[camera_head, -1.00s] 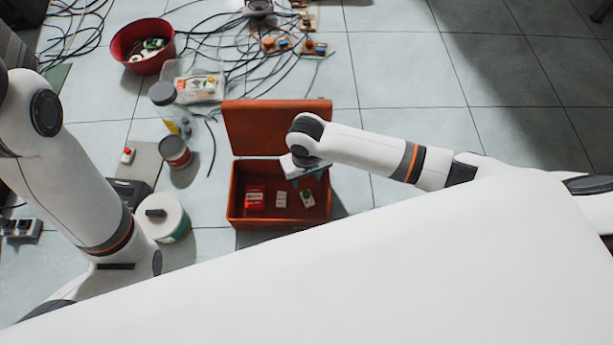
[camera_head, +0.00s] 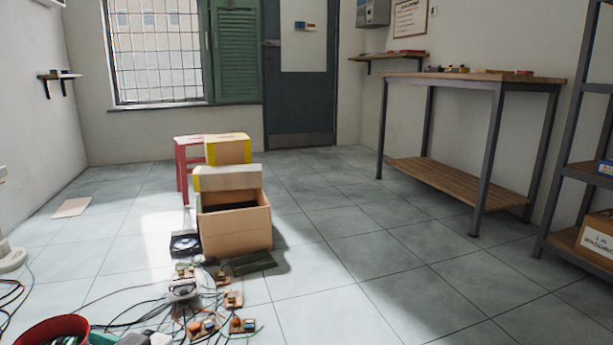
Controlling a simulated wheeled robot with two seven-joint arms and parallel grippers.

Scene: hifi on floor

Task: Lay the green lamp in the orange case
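Neither the orange case nor a green lamp that I can make out is in the current head view. Neither of my grippers is in view now, so I cannot see whether they are open or hold anything. The view looks across the room, with the floor area close to me below the frame.
A red bowl (camera_head: 58,330) stands at the lower left among cables (camera_head: 130,315) and small boards (camera_head: 242,325). A wooden box (camera_head: 236,226) stands beyond. A workbench (camera_head: 475,78) and a shelf rack (camera_head: 567,150) line the right. The floor at middle right (camera_head: 370,280) is clear.

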